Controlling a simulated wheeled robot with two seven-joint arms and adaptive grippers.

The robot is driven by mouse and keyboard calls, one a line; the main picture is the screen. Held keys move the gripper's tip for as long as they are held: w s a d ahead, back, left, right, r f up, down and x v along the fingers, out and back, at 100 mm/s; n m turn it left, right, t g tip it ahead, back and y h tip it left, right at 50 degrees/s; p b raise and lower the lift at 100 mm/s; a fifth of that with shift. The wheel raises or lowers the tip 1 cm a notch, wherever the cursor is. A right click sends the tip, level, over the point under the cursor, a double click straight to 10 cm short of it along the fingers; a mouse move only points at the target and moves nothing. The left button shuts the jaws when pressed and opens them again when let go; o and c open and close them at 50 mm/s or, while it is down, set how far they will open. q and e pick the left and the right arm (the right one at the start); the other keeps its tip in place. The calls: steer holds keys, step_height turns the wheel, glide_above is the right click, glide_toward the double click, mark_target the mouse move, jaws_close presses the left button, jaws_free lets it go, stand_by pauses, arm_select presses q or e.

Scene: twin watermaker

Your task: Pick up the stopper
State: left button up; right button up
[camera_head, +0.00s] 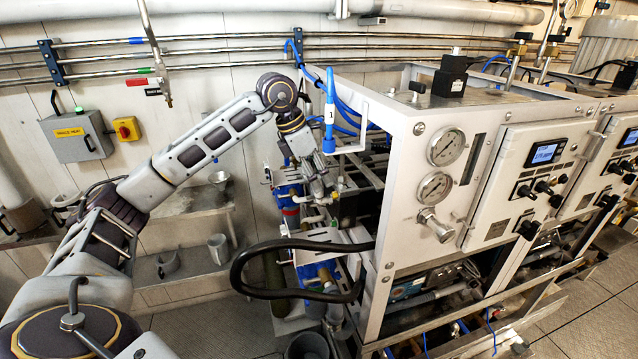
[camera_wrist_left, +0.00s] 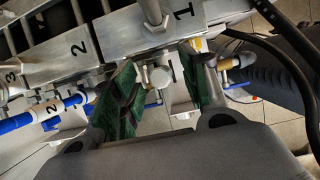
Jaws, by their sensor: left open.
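My left gripper (camera_head: 322,194) reaches to the open left side of the white machine frame. In the left wrist view its two green-padded fingers (camera_wrist_left: 158,88) are apart. A pale, round-ended fitting (camera_wrist_left: 160,77) shows between the fingers, below a metal block (camera_wrist_left: 110,45) marked 1, 2 and 3. I cannot tell for sure whether this fitting is the stopper, or whether a finger touches it. In the head view the arm and pipework hide the fitting. My right gripper is not in view.
The white machine cabinet (camera_head: 400,165) with gauges stands right of the gripper. A thick black hose (camera_head: 265,292) loops below it. Blue tubes (camera_wrist_left: 20,122) and a yellow-and-white fitting (camera_wrist_left: 225,63) lie close to the fingers. A wall shelf (camera_head: 190,262) is at left.

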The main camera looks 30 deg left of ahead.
arm_select(q)
steer(key=shift+c, duration=0.3)
steer(key=c, duration=0.7)
steer(key=shift+c, duration=0.2)
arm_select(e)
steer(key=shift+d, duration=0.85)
